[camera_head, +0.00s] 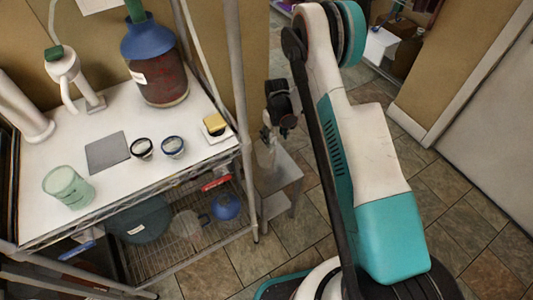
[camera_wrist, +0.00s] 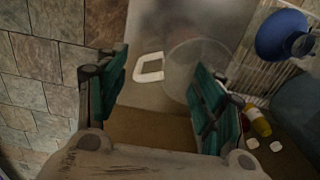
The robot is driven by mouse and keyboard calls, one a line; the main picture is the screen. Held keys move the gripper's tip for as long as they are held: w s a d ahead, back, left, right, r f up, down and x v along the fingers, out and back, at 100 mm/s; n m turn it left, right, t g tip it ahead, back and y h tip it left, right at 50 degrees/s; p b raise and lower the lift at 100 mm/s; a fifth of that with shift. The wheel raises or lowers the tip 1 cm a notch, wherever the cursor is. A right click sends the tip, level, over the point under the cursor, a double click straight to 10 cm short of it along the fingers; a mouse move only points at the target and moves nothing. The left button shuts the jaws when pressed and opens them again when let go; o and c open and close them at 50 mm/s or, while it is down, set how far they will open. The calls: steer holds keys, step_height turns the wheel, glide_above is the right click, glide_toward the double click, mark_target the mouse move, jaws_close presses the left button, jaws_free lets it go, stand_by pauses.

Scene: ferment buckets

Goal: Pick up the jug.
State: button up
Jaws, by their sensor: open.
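A clear round jug (camera_wrist: 190,62) with a white handle (camera_wrist: 149,67) shows in the wrist view, seen from above. Its handle points left and lies in the gap beyond my fingertips. The right finger hides part of the jug's body. My gripper (camera_wrist: 160,90) is open, with one teal-padded finger on each side and nothing between the pads. In the head view my gripper (camera_head: 269,134) hangs right of the shelf, above a small grey stand (camera_head: 282,178). A faint clear shape at the stand's top, just under the gripper, seems to be the jug (camera_head: 265,156).
The white shelf top (camera_head: 110,190) holds a blue-topped carboy (camera_head: 160,75), a green cup (camera_head: 68,186) and small jars. The wire shelf below holds a blue round vessel (camera_head: 226,207). The shelf's post stands close left of my gripper. Tiled floor is open at right.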

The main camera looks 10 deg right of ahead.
steer(key=b, duration=0.1)
glide_above(268, 151)
steer(key=s+d, duration=0.1)
steer(key=d, duration=0.1)
steer(key=f, duration=0.5)
steer(key=shift+s+d, duration=0.2)
steer(key=f+b, duration=0.3)
steer(key=f, duration=0.2)
steer(key=shift+w, duration=0.2)
jaws_close()
